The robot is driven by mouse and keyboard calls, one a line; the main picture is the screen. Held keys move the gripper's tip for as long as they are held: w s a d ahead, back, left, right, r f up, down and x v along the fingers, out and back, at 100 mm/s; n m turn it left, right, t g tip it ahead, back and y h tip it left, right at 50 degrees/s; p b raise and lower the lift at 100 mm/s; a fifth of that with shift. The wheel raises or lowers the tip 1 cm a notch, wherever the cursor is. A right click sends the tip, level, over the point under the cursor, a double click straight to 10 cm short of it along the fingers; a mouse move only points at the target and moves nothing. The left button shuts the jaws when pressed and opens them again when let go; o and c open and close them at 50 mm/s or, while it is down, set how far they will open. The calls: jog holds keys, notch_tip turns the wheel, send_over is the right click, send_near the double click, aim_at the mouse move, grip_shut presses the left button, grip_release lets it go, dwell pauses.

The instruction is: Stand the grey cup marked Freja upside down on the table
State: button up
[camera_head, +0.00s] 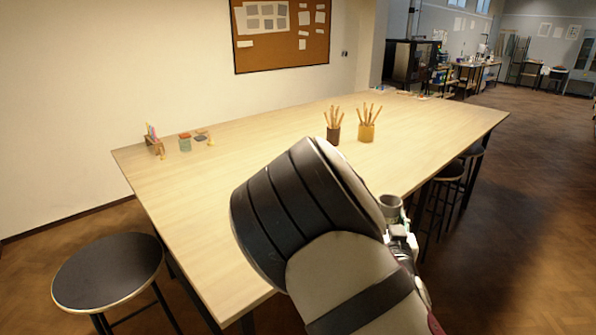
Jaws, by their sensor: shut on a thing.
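A small grey cup (390,206) shows just right of my arm's dark wrist, at the table's near right edge in the picture. Its round opening faces up towards the camera, and no name can be read on it. My gripper (401,228) is shut on this cup; my arm hides much of the gripper and the cup's lower part. The wooden table (240,135) spreads out behind my arm. I cannot tell how high the cup is held or whether it is over the tabletop.
A dark pot (333,134) and a yellow pot (366,132) of wooden tools stand mid-table. A grey-green container (185,144) and a small wooden holder (155,146) stand at the left. The table's left front is clear. A stool (108,268) stands at the left.

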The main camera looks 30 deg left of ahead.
jog(key=s+a+r+n+y, duration=0.1)
jog(key=s+a+r, duration=0.1)
jog(key=a, duration=0.4)
jog(key=s+a+r+g+y, duration=0.1)
jog(key=s+a+r, duration=0.2)
jog(key=a, duration=0.4)
jog(key=s+a+r+n+g+y+p, duration=0.1)
jog(key=s+a+r, duration=0.2)
jog(key=a, duration=0.4)
jog(key=shift+r+n+y, duration=0.3)
jog(key=shift+r+y, duration=0.1)
jog(key=shift+r, duration=0.05)
jog(key=shift+s, duration=0.1)
